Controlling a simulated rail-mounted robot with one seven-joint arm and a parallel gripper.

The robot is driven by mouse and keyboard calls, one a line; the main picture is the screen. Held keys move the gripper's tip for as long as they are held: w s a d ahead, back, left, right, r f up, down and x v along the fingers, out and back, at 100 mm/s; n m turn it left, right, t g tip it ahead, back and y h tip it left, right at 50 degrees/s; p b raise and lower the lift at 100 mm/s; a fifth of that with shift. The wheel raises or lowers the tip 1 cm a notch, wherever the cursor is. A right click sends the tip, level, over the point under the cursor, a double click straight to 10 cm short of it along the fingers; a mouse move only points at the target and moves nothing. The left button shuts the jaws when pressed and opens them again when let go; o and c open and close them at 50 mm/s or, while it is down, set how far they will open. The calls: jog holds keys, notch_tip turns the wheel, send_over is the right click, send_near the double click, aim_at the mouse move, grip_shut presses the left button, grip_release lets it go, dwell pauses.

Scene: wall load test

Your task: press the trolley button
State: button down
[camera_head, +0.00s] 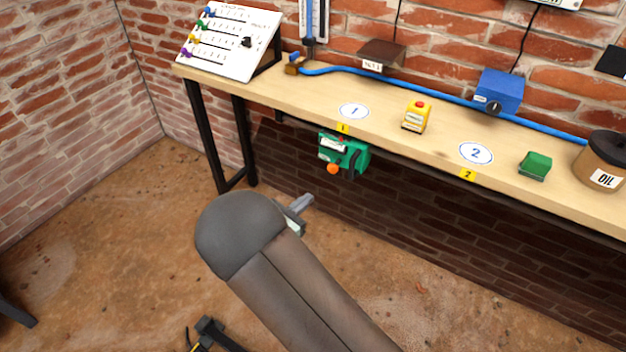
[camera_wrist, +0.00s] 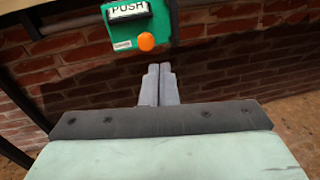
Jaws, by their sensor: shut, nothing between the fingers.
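A green unit (camera_head: 352,153) hangs under the front edge of the workbench, below the label 1, with a round orange button or knob (camera_head: 333,169) at its bottom. In the wrist view the green unit (camera_wrist: 122,27) carries a dark panel reading PUSH (camera_wrist: 128,9), and the orange knob (camera_wrist: 146,41) sits below it. My gripper (camera_head: 303,205) is below and left of the green unit in the head view. In the wrist view its fingers (camera_wrist: 160,70) are together and empty, apart from the orange knob, which shows a little above and left of their tips.
The workbench (camera_head: 305,95) stands along the brick wall. On it are a yellow box with a red button (camera_head: 416,117), a green block (camera_head: 535,165), an oil can (camera_head: 603,160) and a tilted board (camera_head: 228,40). A blue box (camera_head: 498,90) is behind. Black legs (camera_head: 208,140) stand left.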

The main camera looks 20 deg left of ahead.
aim_at(328, 168)
jog(key=a+n, duration=0.1)
jog(key=s+a+f+t+y, duration=0.1)
jog(key=a, duration=0.1)
jog(key=shift+s+f+n+y, duration=0.1)
jog(key=shift+f+n+y, duration=0.05)
jog(key=shift+n+y, duration=0.2)
jog(key=x, duration=1.4)
jog(key=shift+d, duration=0.15)
jog(key=b+x, duration=0.1)
jog(key=x, duration=0.2)
jog(key=shift+w, duration=0.3)
